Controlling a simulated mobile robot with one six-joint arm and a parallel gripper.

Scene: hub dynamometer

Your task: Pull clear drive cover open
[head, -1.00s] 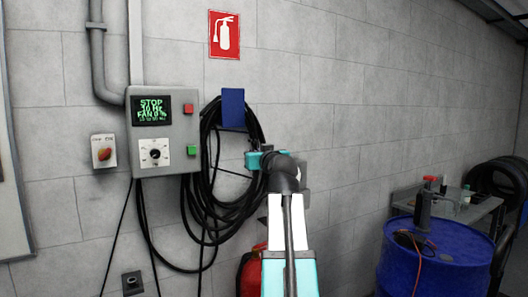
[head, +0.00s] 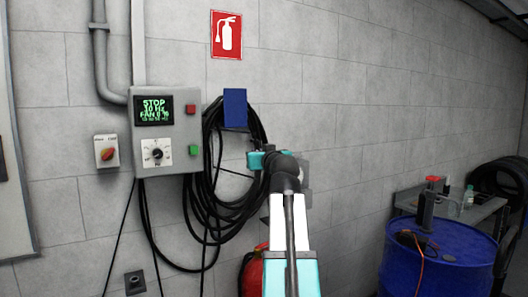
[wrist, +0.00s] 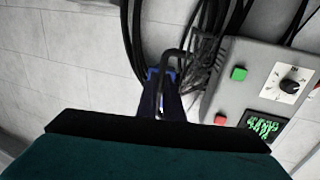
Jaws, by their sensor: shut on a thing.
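The grey drive control box (head: 166,131) hangs on the wall, with a lit green display and red and green buttons. It also shows turned over at the right of the wrist view (wrist: 216,90). I cannot make out the outline of the clear cover. My gripper (head: 254,160) is right of the box, in front of the hanging cables.
A blue hanger (head: 235,108) holds looped black cables (head: 200,205) right of the box. A red extinguisher (head: 252,272) is low behind my arm. A blue drum (head: 440,265) and a bench (head: 480,212) stand at right.

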